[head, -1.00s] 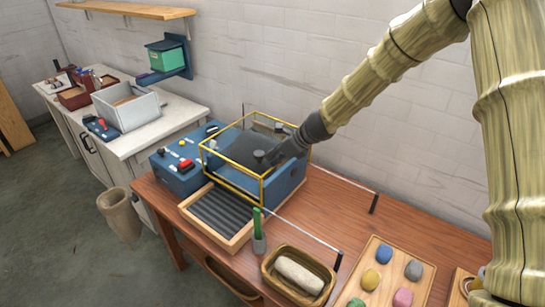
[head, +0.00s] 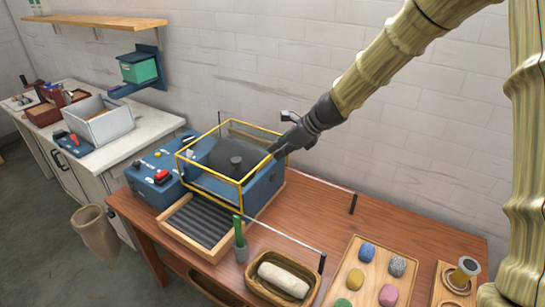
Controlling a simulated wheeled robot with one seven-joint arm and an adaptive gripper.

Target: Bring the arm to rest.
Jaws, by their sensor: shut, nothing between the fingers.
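My gripper (head: 276,151) is at the end of my tan, ridged arm, which reaches in from the upper right. It is shut and empty. It is by the upper right side of the yellow-framed clear guard (head: 241,196) on the blue machine (head: 264,188). I cannot tell whether it touches the guard. Inside the guard is a dark rounded part with a knob (head: 236,161).
The wooden table (head: 310,215) also holds a blue control box (head: 150,190), a ribbed tray (head: 200,222), a basket with a pale roll (head: 284,279) and a board with coloured skeins (head: 356,279). A white counter stands left.

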